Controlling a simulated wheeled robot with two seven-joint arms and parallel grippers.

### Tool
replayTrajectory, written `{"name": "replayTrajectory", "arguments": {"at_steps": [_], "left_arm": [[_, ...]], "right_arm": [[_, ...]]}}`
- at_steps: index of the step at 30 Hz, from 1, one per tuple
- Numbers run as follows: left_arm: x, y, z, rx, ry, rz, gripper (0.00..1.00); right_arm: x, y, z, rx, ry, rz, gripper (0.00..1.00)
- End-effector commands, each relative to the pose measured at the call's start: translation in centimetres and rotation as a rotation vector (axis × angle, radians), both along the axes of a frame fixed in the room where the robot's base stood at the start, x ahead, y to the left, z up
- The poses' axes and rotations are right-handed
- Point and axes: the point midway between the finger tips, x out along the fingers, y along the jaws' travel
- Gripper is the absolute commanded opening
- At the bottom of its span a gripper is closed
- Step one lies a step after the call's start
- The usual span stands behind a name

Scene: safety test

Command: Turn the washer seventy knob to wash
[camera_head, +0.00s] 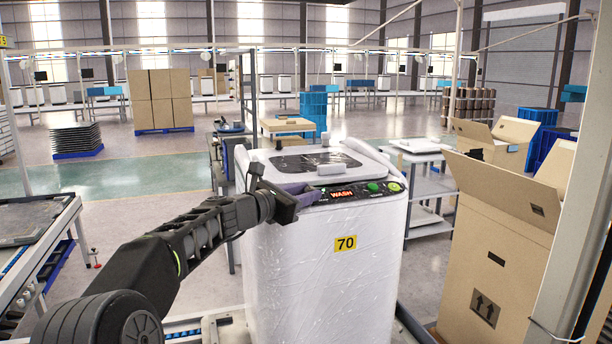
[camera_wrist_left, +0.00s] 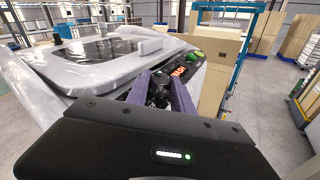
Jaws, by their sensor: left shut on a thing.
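The washer (camera_head: 320,255) is a white, wrapped machine with a yellow label 70 on its front. Its control panel (camera_head: 376,190) has a lit red display reading WASH and green buttons at the right. The dark knob (camera_wrist_left: 158,91) shows between the purple fingers in the left wrist view, partly hidden by them. My left gripper (camera_head: 312,196) reaches the left part of the panel and is shut on the knob; it also shows in the left wrist view (camera_wrist_left: 160,92). My right gripper is in neither view.
A large open cardboard box (camera_head: 500,245) stands right of the washer, with a pale post (camera_head: 578,210) beside it. A grey table (camera_head: 430,185) is behind right. A work table (camera_head: 35,225) stands at the left. Open floor lies behind at the left.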

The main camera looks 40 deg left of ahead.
Motion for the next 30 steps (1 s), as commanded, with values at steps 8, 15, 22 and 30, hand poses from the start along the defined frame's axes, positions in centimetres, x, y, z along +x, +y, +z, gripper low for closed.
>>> {"name": "replayTrajectory", "arguments": {"at_steps": [8, 15, 22, 30], "left_arm": [[-0.14, 0.07, 0.17, 0.009, 0.011, -0.046, 0.00], [-0.14, 0.06, 0.13, 0.009, 0.012, -0.045, 0.37], [-0.13, 0.07, 0.06, 0.009, 0.013, -0.045, 0.50], [-0.54, 0.15, 0.02, 0.009, 0.012, -0.043, 0.50]], "right_arm": [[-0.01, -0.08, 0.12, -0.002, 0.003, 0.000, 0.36], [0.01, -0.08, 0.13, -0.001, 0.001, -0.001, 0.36], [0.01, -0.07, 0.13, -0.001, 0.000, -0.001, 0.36], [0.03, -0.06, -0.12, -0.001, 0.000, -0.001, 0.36]]}}
